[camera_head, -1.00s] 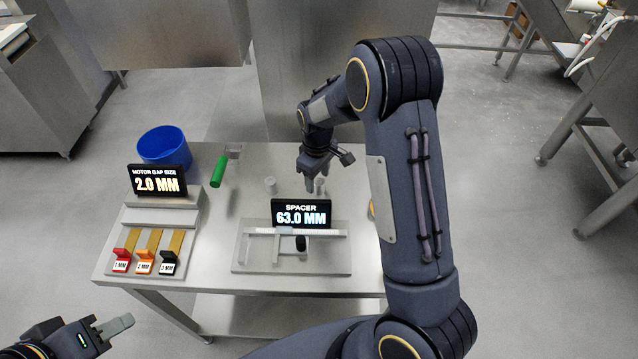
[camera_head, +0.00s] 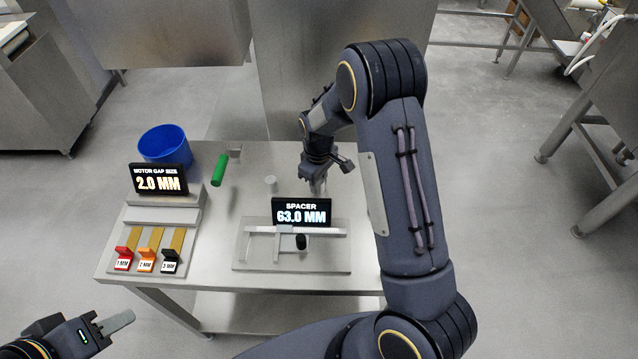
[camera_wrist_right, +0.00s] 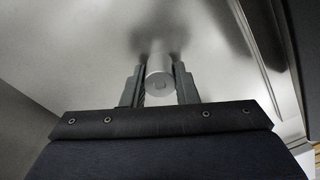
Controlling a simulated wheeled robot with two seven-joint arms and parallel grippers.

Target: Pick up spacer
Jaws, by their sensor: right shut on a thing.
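A grey metal cylinder, a spacer (camera_wrist_right: 158,84), sits between the two fingers of my right gripper (camera_wrist_right: 159,88) in the right wrist view, with a finger against each side. In the head view my right gripper (camera_head: 316,186) points down at the back right of the table, behind the spacer display, and its fingertips are hard to make out. Another small grey cylinder (camera_head: 270,184) stands upright on the table to its left. My left gripper (camera_head: 118,322) is low at the left, away from the table, seen side-on, so its opening is unclear.
The spacer display (camera_head: 301,212) reads 63.0 MM above a caliper (camera_head: 325,232). The motor gap display (camera_head: 158,180) reads 2.0 MM above red, orange and black tabs. A blue bin (camera_head: 165,146) and a green cylinder (camera_head: 219,170) are at the back left of the table (camera_head: 215,240).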

